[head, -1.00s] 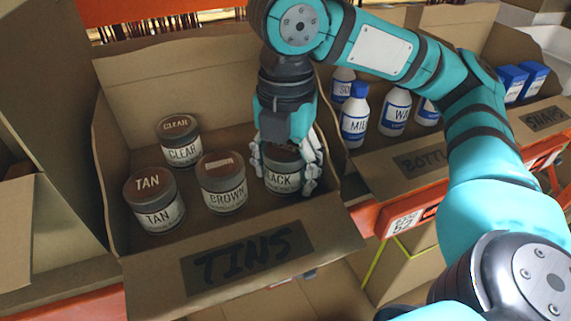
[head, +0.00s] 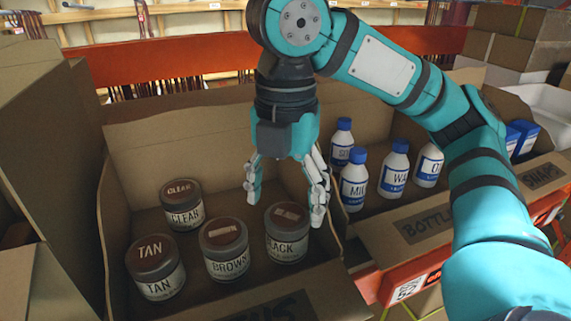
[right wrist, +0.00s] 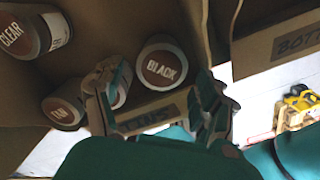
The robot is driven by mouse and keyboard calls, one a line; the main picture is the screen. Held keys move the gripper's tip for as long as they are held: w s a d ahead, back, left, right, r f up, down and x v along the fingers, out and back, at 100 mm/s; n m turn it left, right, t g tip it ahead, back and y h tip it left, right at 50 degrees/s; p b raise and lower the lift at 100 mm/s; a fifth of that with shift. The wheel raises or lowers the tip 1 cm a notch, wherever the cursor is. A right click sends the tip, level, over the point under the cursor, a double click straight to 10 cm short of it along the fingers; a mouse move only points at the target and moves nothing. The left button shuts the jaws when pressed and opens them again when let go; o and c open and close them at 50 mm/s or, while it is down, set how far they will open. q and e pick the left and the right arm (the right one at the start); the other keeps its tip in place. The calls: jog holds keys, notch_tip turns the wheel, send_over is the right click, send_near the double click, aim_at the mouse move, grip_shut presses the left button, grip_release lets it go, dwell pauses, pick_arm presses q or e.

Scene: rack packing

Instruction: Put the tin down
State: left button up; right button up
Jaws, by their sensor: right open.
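The black tin (head: 287,236) stands upright on the floor of the tins box (head: 118,203), at the right of the other tins. It also shows in the right wrist view (right wrist: 162,66), with its BLACK lid facing the camera. My right gripper (head: 284,205) is open and empty above and slightly behind the tin, its fingers spread apart and clear of it. The brown tin (head: 225,250), tan tin (head: 155,268) and clear tin (head: 182,207) stand upright in the same box. My left gripper is not in view.
The bottles box (head: 385,245) stands right of the tins box, with several white bottles with blue caps (head: 395,168). Blue soap-sized boxes (head: 521,138) stand farther right. An orange shelf beam (head: 180,60) runs behind. The tins box has free floor behind the brown tin.

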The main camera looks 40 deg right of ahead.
aim_at(286, 215)
jog(key=shift+r+p, duration=0.4)
jog(key=shift+r, duration=1.9)
jog(key=shift+s+f, duration=0.1)
